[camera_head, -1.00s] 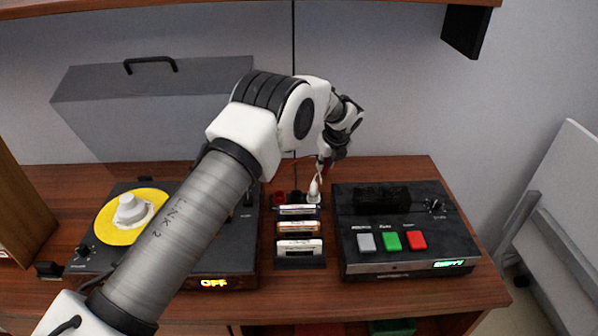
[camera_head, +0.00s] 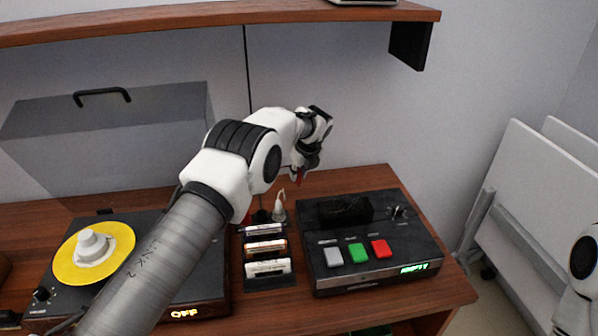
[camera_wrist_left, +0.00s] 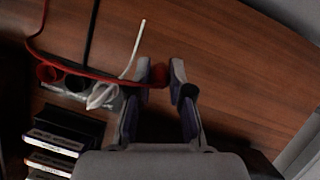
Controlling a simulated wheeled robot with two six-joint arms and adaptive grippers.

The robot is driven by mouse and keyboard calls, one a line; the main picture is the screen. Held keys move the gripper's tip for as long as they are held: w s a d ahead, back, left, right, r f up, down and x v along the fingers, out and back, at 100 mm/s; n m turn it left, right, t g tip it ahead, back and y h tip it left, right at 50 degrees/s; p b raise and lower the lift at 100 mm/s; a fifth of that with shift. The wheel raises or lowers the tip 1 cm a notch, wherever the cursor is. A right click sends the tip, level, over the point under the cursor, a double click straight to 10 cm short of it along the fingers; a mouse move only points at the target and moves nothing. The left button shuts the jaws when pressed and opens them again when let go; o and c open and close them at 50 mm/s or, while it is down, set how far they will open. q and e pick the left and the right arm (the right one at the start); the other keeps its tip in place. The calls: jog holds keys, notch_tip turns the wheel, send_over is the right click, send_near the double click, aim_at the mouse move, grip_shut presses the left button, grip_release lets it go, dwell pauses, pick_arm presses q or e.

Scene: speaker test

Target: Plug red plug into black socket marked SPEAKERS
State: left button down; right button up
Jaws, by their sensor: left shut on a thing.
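My left gripper (camera_head: 306,167) is shut on the red plug (camera_wrist_left: 158,74), which sits between its fingertips (camera_wrist_left: 160,72) in the left wrist view. In the head view a bit of red shows under the gripper, above the table behind the cassette recorder. A red cable (camera_wrist_left: 72,71) runs left from the plug. A row of sockets lies to the left of the gripper: a red one (camera_wrist_left: 48,73), a black one (camera_wrist_left: 75,83), and one with a white plug (camera_wrist_left: 101,96) standing in it. The black socket looks empty. I cannot read any SPEAKERS mark. My right gripper is not in view.
A cassette rack (camera_head: 268,285) stands in front of the sockets, between the turntable (camera_head: 215,265) and the recorder (camera_head: 420,243). A white cable (camera_wrist_left: 132,52) and a black cable (camera_wrist_left: 91,35) run near the sockets. A shelf (camera_head: 210,22) overhangs the back. Bare wood lies right of the gripper.

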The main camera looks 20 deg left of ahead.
pick_arm(q)
jog(key=s+a, duration=0.2)
jog(key=s, duration=0.2)
jog(key=s+a, duration=0.2)
jog(key=s, duration=0.2)
jog(key=s+a, duration=0.2)
jog(key=s, duration=0.2)
jog(key=shift+s+a+f, duration=0.1)
jog(key=shift+a+f, duration=0.05)
jog(key=shift+f, duration=0.6)
dwell(0.5)
